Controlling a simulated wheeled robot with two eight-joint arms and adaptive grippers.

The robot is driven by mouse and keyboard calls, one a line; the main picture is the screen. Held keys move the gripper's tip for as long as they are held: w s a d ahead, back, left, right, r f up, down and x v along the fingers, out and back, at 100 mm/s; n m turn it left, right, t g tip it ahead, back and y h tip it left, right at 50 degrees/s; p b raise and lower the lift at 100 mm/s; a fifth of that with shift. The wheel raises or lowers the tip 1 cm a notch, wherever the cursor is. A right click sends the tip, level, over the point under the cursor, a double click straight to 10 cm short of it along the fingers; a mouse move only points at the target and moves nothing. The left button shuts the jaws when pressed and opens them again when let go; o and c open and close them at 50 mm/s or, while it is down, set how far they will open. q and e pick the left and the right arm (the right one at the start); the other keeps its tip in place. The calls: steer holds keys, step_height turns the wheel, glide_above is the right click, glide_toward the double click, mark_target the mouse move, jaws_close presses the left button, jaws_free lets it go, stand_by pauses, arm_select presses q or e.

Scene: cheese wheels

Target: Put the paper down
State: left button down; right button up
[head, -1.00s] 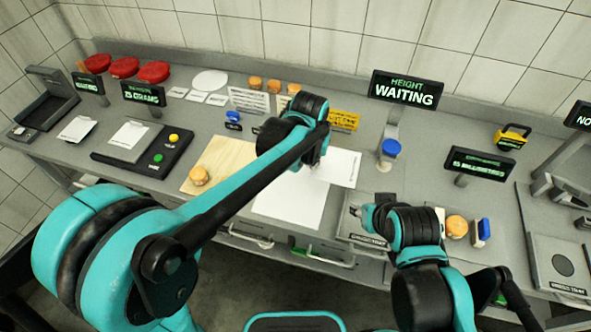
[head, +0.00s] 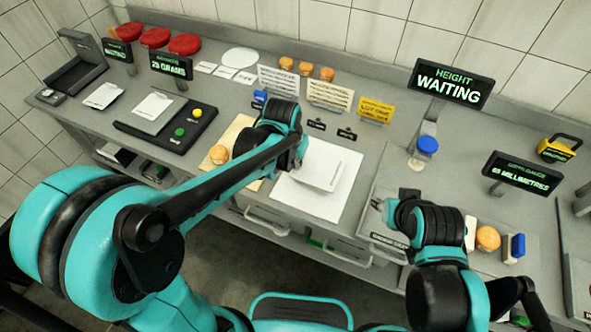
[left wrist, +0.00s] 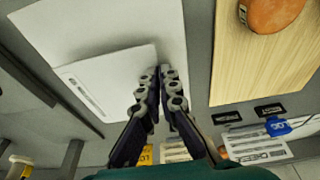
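A folded-looking white paper (head: 322,170) is over a larger white sheet (head: 311,206) at the middle of the bench. In the left wrist view the small paper (left wrist: 105,78) overlaps the large sheet (left wrist: 120,22), and its edge runs to my left fingertips (left wrist: 158,76). The fingertips are close together, seemingly with the paper's edge between them. In the head view my left gripper (head: 298,158) is at the paper's left side, partly hidden by its arm. My right gripper (head: 386,211) is low at the right, over a grey plate; its fingers are unclear.
A wooden board (head: 237,132) with an orange cheese wheel (head: 219,154) is left of the sheet. A height sign (head: 450,84) and blue-topped device (head: 426,146) stand right. Another cheese wheel (head: 488,238) sits near my right arm. Label cards line the back.

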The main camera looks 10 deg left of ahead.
arm_select(q)
steer(key=shift+s+b+x, duration=0.2)
steer(key=shift+b+x, duration=0.1)
steer(key=shift+x, duration=0.5)
steer(key=shift+s+b+x, duration=0.15)
steer(key=shift+b+x, duration=0.15)
steer(key=shift+x, duration=0.5)
steer(key=shift+a+f, duration=0.1)
steer(key=shift+f, duration=0.05)
steer(key=shift+f, duration=0.15)
steer(key=c, duration=1.7)
jaws_free()
